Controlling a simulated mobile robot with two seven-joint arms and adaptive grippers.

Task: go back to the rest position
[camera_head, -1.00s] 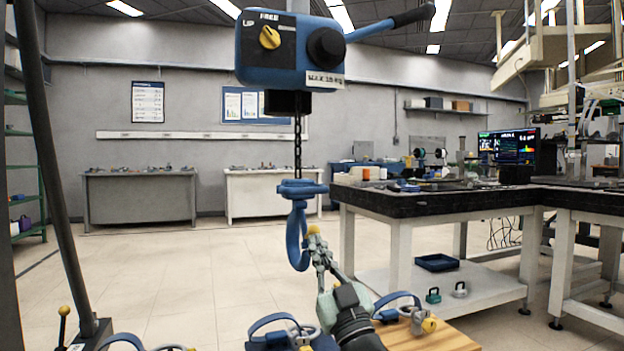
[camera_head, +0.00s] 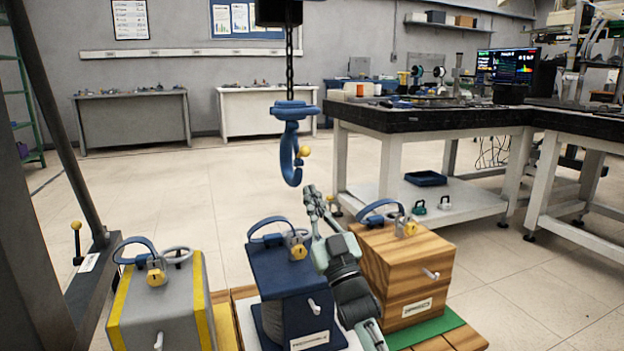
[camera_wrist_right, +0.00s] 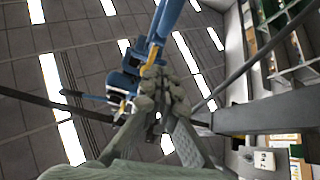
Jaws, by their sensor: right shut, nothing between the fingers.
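My right gripper (camera_head: 314,192) is shut and empty, pointing up just below and to the right of the blue hook (camera_head: 288,160). A small gap shows between its tips and the hook. The hook hangs upright on a dark chain (camera_head: 290,60) and carries a yellow knob (camera_head: 305,151). In the right wrist view my gripper's fingers (camera_wrist_right: 160,95) are together, with the blue hook (camera_wrist_right: 165,25) above them in the picture. My left gripper is in neither view.
Below stand a grey-yellow box (camera_head: 165,305), a blue box (camera_head: 285,275) and a wooden box (camera_head: 405,265), each with a blue handle and padlock. My right forearm passes between the blue and wooden boxes in the picture. A black-topped workbench (camera_head: 430,117) stands behind right.

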